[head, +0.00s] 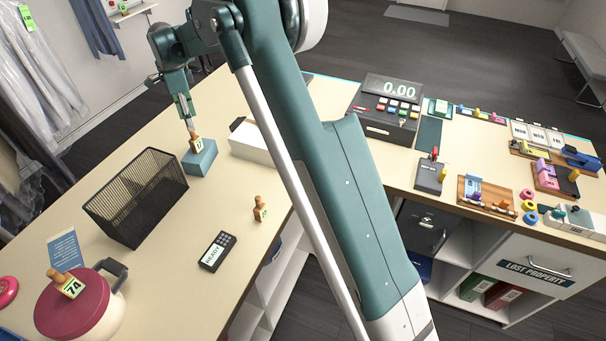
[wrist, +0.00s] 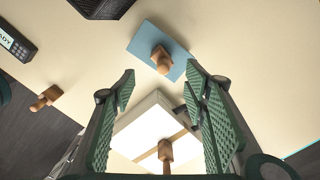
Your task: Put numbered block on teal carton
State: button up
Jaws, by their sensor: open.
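The teal carton (head: 201,160) stands on the counter right of the wire basket. A numbered block (head: 197,145) with a wooden knob and a pale number face sits upright on its top. In the wrist view the block (wrist: 161,60) shows on the carton (wrist: 146,38), just beyond the fingertips. My gripper (head: 187,122) is above the carton, close over the block's knob. In the wrist view my gripper (wrist: 160,76) has its jaws spread with nothing between the tips; contact with the knob cannot be told.
Similar knobbed blocks stand on the counter (head: 260,209) and the red pot lid (head: 69,286); another (wrist: 165,151) shows at the white box (wrist: 140,124). The black wire basket (head: 137,197) is close left of the carton. A handheld terminal (head: 217,251) lies nearer.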

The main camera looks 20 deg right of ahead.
jog(key=s+d+r+n+t, duration=0.1)
jog(key=s+d+r+n, duration=0.2)
jog(key=s+d+r, duration=0.45)
jog(key=s+d+r+n+t, duration=0.1)
jog(key=s+d+r+n, duration=0.25)
jog(key=s, duration=0.65)
jog(key=s+d+r+n+t, duration=0.1)
jog(key=s+d+r+n, duration=0.1)
jog(key=s+d+r, duration=0.45)
jog(key=s+d+f+n+t, duration=0.1)
jog(key=s+d+f+n, duration=0.1)
jog(key=s, duration=0.8)
jog(key=s+d+f+n+t, duration=0.1)
jog(key=s+d+f+n, duration=0.2)
jog(key=s, duration=0.7)
jog(key=s+d+f+n+t, duration=0.2)
jog(key=s+d+n, duration=0.1)
jog(key=s, duration=0.7)
jog(key=shift+s+d+f+n, duration=0.2)
jog(key=shift+s+n, duration=0.05)
jog(key=shift+n, duration=0.3)
